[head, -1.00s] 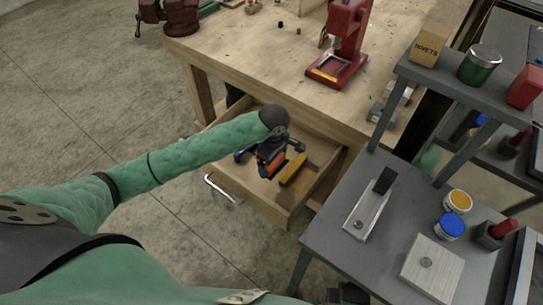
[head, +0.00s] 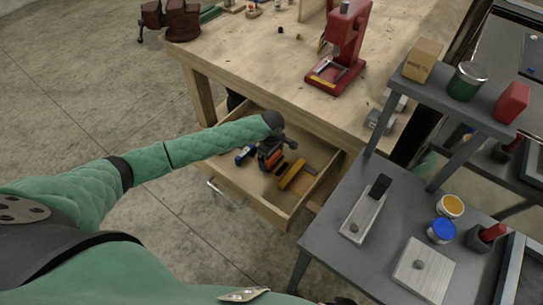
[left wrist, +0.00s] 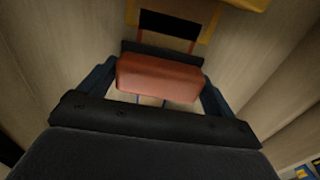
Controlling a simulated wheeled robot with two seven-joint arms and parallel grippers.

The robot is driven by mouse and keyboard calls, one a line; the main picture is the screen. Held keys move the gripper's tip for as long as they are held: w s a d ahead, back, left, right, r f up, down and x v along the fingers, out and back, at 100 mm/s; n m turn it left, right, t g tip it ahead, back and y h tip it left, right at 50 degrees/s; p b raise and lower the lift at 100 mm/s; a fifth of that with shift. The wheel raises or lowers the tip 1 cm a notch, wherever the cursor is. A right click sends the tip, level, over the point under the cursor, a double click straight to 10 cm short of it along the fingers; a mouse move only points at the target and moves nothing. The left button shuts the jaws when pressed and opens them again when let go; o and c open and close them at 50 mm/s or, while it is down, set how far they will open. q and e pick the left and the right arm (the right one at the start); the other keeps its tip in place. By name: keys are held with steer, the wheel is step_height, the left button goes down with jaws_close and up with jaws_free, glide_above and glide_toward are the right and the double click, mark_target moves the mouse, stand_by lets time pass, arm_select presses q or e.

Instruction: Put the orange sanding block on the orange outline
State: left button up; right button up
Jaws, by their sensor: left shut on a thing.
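The orange sanding block (left wrist: 160,77) is held between the fingers of my left gripper (head: 269,160), which is shut on it. In the head view my left gripper is over the open wooden drawer (head: 285,213). In the left wrist view, thin orange lines (left wrist: 191,46) show on the wood just beyond the block, around a black patch; they look like part of the orange outline, its near part hidden by the block and gripper. I cannot tell whether the block touches the drawer floor. My right gripper's fingers do not show.
A yellow tool (head: 292,174) lies in the drawer just right of my left gripper, and a blue item (head: 244,155) lies left of it. The drawer walls surround them. A grey cart (head: 330,235) with tools and jars stands right, and the workbench (head: 285,60) behind.

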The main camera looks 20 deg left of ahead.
arm_select(q)
steer(key=shift+f, duration=0.3)
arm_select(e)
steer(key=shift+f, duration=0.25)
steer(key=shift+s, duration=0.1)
arm_select(q)
steer(key=o, duration=0.8)
steer(key=shift+f, duration=0.15)
steer(key=shift+c, duration=0.2)
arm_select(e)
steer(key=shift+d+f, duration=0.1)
arm_select(q)
steer(key=shift+r, duration=0.45)
step_height(320, 180, up, 11)
steer(key=b, duration=0.2)
steer(key=shift+r, duration=0.2)
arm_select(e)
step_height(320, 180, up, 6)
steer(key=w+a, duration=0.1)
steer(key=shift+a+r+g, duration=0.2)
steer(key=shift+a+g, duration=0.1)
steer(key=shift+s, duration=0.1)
